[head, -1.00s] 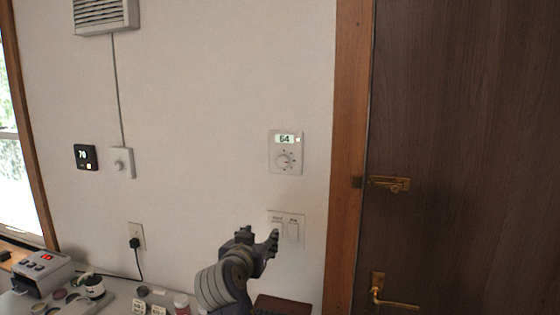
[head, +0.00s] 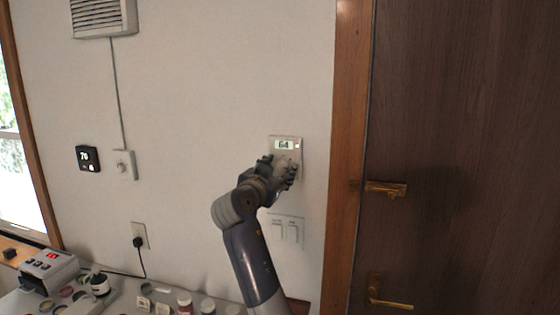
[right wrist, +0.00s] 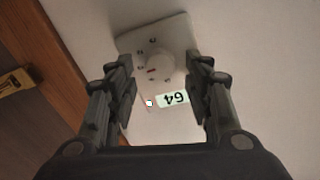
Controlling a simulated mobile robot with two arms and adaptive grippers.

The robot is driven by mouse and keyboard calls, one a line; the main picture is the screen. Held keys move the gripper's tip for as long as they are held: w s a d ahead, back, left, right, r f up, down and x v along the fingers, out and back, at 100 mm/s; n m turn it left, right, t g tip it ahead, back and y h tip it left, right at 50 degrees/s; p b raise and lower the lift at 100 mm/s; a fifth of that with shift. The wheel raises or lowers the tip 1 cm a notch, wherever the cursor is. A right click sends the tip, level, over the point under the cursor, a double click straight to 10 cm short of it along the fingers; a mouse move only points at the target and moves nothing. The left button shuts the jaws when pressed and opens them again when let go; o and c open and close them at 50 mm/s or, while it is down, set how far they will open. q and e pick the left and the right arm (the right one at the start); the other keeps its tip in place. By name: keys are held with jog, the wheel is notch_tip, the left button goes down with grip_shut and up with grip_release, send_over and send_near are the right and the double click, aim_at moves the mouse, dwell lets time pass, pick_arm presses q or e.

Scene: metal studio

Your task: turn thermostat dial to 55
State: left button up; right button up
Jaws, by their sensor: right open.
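The thermostat (head: 285,144) is a pale plate on the wall left of the door frame, and its display reads 64. Its round dial is mostly hidden behind my right gripper (head: 279,170) in the head view. In the right wrist view the thermostat (right wrist: 182,33) appears upside down, with the white dial (right wrist: 154,67) and its red mark in plain sight. There my right gripper (right wrist: 165,88) is open, its fingers either side of the dial's line and nothing between them. I cannot tell whether a finger touches the plate. My left gripper is out of view.
A light switch plate (head: 287,230) sits below the thermostat. The wooden door (head: 460,120) with brass latch (head: 386,188) is at right. A cluttered counter (head: 125,300) runs below left.

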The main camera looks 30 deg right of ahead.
jog(key=shift+w+d, duration=0.5)
jog(key=shift+d, duration=0.05)
jog(key=c, duration=1.1)
